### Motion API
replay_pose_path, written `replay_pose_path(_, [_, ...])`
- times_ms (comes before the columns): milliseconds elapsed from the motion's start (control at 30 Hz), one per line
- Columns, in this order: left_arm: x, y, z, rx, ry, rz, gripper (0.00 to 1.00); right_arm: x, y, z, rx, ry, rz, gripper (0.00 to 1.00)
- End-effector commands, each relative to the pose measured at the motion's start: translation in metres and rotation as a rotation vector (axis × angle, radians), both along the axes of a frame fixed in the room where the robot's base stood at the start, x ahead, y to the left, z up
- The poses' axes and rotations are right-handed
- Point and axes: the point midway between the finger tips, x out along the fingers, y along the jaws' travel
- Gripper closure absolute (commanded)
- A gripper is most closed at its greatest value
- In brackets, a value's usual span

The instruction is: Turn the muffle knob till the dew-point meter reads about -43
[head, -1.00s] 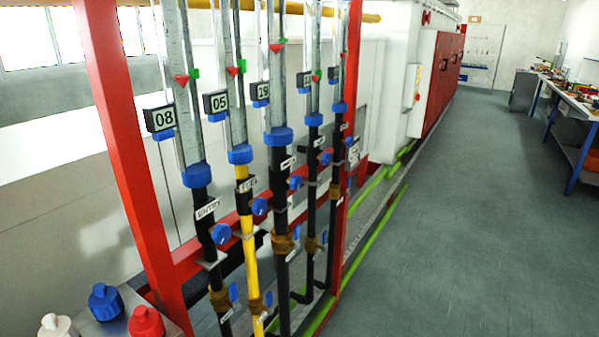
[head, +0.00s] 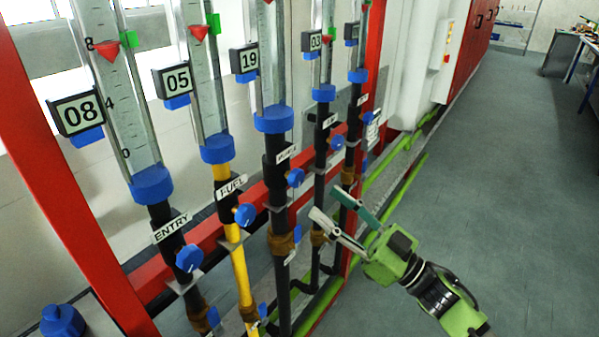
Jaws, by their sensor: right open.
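A row of flow tubes carries blue knobs with white labels. The nearest knob (head: 189,258) sits by the label ENTRY and the second knob (head: 245,214) by the label FUEL. The third knob (head: 295,178), fourth knob (head: 337,143) and fifth knob (head: 367,117) have labels too small to read, so I cannot tell which is the muffle knob. No display reading about -43 and no dew-point meter can be made out. My right gripper (head: 328,202) is open and empty, in front of the tubes, below the fourth knob, apart from the knobs. My left gripper is not in view.
Displays show 08 (head: 80,114), 05 (head: 177,80), 19 (head: 244,61) and 03 (head: 312,41); the fifth is unreadable. A red frame post (head: 75,200) stands at left. Green pipes (head: 395,205) run low behind. The grey floor (head: 500,170) at right is clear.

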Motion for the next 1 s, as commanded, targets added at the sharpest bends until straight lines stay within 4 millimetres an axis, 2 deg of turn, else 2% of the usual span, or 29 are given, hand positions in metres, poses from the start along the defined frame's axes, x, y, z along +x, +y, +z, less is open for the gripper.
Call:
replay_pose_path(33, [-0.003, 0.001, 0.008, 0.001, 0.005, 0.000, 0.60, 0.006, 0.009, 0.011, 0.004, -0.003, 0.001, 0.55])
replay_pose_path(167, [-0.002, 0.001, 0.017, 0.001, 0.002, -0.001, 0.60, 0.022, 0.030, 0.021, 0.003, -0.001, -0.001, 0.55])
replay_pose_path(400, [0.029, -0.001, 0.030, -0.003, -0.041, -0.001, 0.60, 0.042, 0.058, 0.032, 0.002, 0.001, -0.001, 0.55])
replay_pose_path(533, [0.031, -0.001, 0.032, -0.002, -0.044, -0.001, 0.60, 0.047, 0.065, 0.034, 0.000, 0.001, -0.003, 0.55])
replay_pose_path(867, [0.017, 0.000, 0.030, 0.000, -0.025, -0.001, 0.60, 0.048, 0.067, 0.034, -0.001, 0.000, -0.002, 0.55])
replay_pose_path(1000, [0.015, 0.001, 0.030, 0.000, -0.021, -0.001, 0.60, 0.048, 0.067, 0.034, -0.001, 0.000, -0.002, 0.92])
